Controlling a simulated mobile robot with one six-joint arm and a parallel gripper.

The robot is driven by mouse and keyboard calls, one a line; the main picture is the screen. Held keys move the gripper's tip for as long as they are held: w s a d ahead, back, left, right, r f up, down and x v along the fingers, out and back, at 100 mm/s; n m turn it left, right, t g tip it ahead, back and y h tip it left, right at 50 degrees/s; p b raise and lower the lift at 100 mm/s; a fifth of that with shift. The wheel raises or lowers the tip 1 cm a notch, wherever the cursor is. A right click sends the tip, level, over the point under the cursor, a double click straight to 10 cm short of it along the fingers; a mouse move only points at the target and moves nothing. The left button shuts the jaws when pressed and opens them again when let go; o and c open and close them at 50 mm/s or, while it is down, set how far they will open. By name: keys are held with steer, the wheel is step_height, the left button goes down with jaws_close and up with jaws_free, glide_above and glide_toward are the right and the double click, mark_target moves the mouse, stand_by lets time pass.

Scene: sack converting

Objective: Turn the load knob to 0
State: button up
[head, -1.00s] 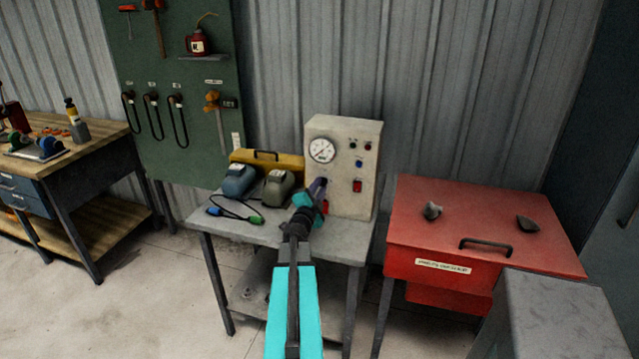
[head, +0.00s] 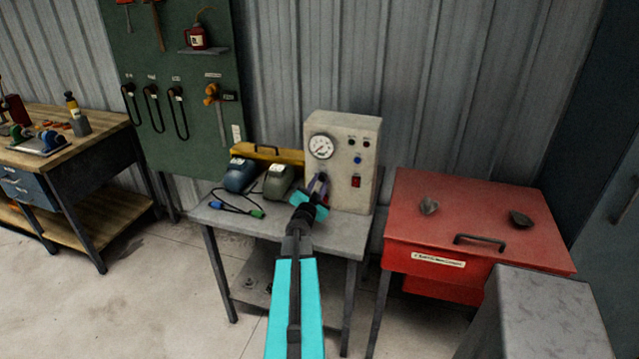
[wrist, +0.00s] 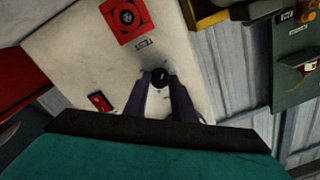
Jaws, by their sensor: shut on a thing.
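The load knob, a small round black knob (wrist: 160,77) with a pale mark on top, shows in the wrist view on the cream panel face. My gripper (wrist: 158,80) is shut on it, with one dark purple finger on each side. The knob's scale is mostly hidden by the fingers, and I cannot read its setting. In the head view my gripper (head: 317,186) reaches the lower left of the cream control box (head: 342,160). The knob is hidden there behind the fingers.
A red square plate (wrist: 125,18) lies close to the knob. A red chest (head: 470,215) stands right.

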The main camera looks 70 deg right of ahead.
steer(key=shift+f, duration=0.2)
steer(key=o, duration=1)
steer(key=shift+a, duration=0.1)
steer(key=shift+o, duration=0.3)
steer(key=shift+r, duration=0.1)
steer(key=shift+a, duration=0.15)
steer(key=s+a+p, duration=0.1)
steer(key=a+p, duration=0.5)
steer(key=a, duration=0.7)
steer(key=shift+s+a+f+p, duration=0.15)
steer(key=shift+f+p, duration=0.05)
steer(key=shift+p, duration=0.2)
